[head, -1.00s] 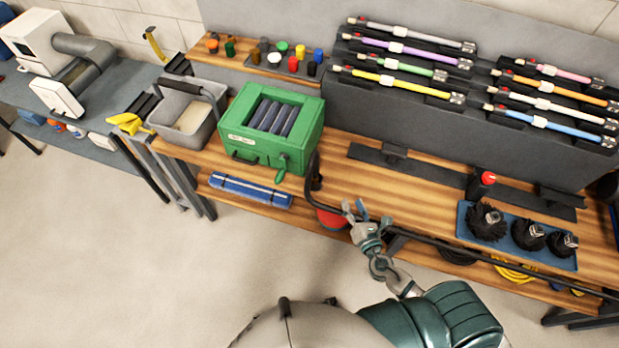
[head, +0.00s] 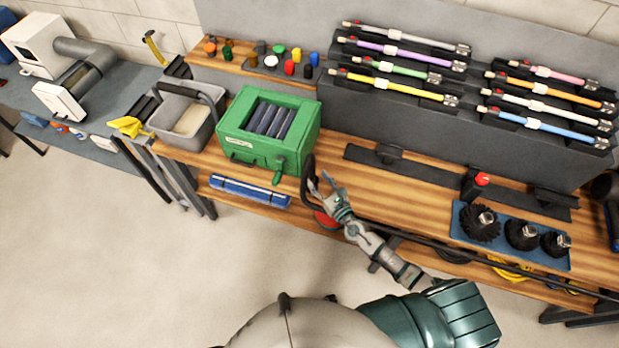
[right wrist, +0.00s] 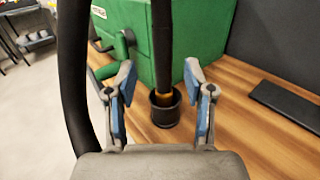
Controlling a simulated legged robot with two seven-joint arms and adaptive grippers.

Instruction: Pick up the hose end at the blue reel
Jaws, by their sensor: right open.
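A black hose (head: 305,190) curves beside the green box and runs right along the bench front. In the right wrist view one upright length of the hose (right wrist: 163,45) stands with its lower end, with a brass-coloured band, in a black cup (right wrist: 165,110) on the wood. Another length passes left of the fingers. My right gripper (head: 319,176) is open, close to the hose at the box's right corner. In its wrist view the blue-padded fingers (right wrist: 159,75) stand either side of the upright length, with gaps. I cannot make out a blue reel. My left gripper is not in view.
The green box (head: 268,130) with dark rollers stands close left of the gripper. A grey bin (head: 170,128) is further left. A blue tray (head: 462,222) of black brushes lies right. Racks of coloured rods (head: 400,105) stand behind. Bare wood lies right of the box.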

